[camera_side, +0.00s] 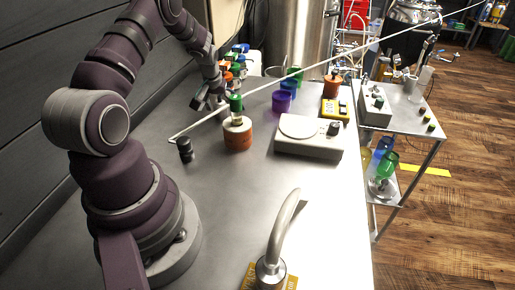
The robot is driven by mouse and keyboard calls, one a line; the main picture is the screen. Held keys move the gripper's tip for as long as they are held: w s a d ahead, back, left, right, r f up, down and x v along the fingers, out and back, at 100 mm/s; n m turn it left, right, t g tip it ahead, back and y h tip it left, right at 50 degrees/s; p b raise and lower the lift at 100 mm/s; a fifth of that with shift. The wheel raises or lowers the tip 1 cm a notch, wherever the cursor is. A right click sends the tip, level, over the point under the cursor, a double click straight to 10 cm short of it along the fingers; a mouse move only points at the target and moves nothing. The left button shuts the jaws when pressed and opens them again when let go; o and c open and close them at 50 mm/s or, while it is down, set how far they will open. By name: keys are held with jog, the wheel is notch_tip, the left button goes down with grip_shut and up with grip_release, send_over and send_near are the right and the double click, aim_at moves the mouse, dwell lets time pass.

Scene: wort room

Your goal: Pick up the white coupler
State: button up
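I cannot make out the white coupler for certain in the side view. My gripper (208,101) hangs low over the steel table's back left part, behind and left of an orange jar with a white top (237,137). The gripper is small and dark here. I cannot tell whether its fingers are apart or hold anything. A green bottle (236,103) stands on or just behind the jar. A thin white rod (330,67) crosses the view, its bent lower end near a short black cylinder (185,150).
A scale (309,141) stands right of the jar, with purple cups (282,101) and a yellow meter (335,109) behind it. Coloured-cap bottles (236,62) crowd the back left. A curved metal tap (281,232) rises in front.

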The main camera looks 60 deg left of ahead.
jog(key=c, duration=0.9)
jog(key=shift+r, duration=0.1)
